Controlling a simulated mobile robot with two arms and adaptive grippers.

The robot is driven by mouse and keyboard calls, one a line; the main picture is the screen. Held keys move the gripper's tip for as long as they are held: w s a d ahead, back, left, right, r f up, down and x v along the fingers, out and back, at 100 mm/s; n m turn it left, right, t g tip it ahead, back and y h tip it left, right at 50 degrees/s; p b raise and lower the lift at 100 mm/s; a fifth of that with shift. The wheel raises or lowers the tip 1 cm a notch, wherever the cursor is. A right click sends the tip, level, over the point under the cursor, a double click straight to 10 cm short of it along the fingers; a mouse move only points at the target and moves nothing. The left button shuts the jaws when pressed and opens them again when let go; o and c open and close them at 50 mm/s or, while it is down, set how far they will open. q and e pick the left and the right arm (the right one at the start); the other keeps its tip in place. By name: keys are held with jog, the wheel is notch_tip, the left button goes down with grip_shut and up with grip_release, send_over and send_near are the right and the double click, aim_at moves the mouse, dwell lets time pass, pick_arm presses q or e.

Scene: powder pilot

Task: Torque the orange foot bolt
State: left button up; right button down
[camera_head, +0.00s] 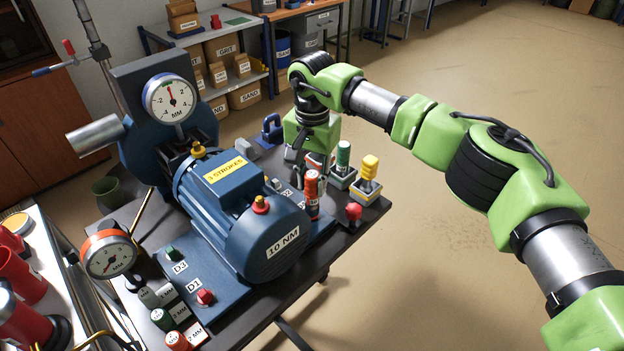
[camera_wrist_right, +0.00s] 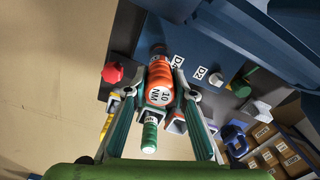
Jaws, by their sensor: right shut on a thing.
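My right gripper (camera_head: 316,165) is shut on an orange torque driver (camera_head: 311,193) and holds it at the near right foot of the blue motor (camera_head: 240,200). In the right wrist view the driver (camera_wrist_right: 159,84) reads "10 NM" and sits between the fingers (camera_wrist_right: 165,98). Its dark tip points at the blue base beside the D4 label (camera_wrist_right: 177,62). No orange foot bolt shows; the driver covers that spot, and I cannot tell whether the tip touches a bolt. The motor carries "10 NM" and "3 strokes" labels. My left gripper is not in view.
A green driver (camera_head: 343,157) and a yellow driver (camera_head: 369,170) stand in holders behind. A red knob (camera_head: 353,211) is at the table's right edge. Dial gauges (camera_head: 170,99) and a red bolt at D1 (camera_head: 205,297) are to the left. Floor at right is clear.

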jog(key=shift+f+b, duration=0.45)
jog(key=shift+f, duration=0.1)
jog(key=c, duration=1.6)
grip_release()
